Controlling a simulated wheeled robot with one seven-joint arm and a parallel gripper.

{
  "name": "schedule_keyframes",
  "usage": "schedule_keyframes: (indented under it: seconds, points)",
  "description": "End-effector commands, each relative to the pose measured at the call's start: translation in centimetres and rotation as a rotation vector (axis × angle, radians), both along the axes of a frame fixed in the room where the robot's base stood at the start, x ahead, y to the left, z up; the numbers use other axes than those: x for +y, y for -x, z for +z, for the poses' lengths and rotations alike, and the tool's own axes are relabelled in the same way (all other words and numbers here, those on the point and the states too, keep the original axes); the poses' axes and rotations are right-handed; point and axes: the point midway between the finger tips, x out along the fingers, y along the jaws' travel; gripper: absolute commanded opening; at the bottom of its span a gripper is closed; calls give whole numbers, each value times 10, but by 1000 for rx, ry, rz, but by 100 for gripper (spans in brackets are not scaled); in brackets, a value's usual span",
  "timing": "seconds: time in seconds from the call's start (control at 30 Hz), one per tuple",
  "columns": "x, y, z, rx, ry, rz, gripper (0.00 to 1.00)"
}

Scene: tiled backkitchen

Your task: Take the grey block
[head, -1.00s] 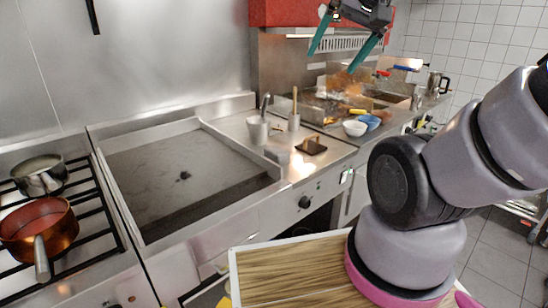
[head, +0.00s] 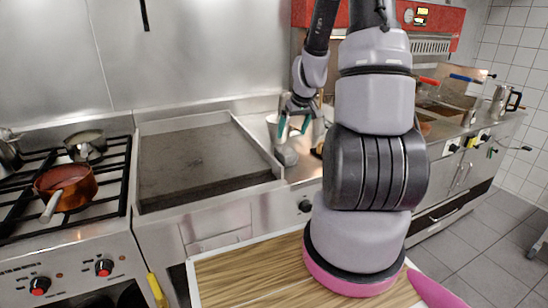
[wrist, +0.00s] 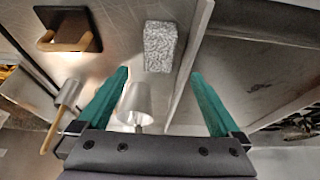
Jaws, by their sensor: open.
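The grey block (wrist: 160,46) is a small speckled oblong lying on the steel counter. In the wrist view it lies beyond the fingertips, a little left of the midline between them. In the head view the block (head: 287,156) shows just below my gripper (head: 293,128), on the counter right of the sunken griddle. My gripper (wrist: 160,72) has two teal fingers spread wide with nothing between them at the tips. It hangs above the counter, apart from the block.
A metal cup (wrist: 137,103) stands close to the left finger. A dark square item (wrist: 70,30) with a wooden handle and a wooden-handled tool (wrist: 66,96) are at left. The griddle (head: 200,160) and a copper pan (head: 68,188) lie left in the head view.

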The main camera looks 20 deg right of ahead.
Motion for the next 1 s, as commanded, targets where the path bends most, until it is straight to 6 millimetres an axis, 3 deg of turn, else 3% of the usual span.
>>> schedule_keyframes:
  seconds: [0.4, 0.63, 1.0]
  points:
    - [-4, -19, -53, 9, 4, 5, 100]
    - [-4, -25, -66, 8, 6, 5, 100]
    - [-5, -45, -106, 9, 5, 6, 100]
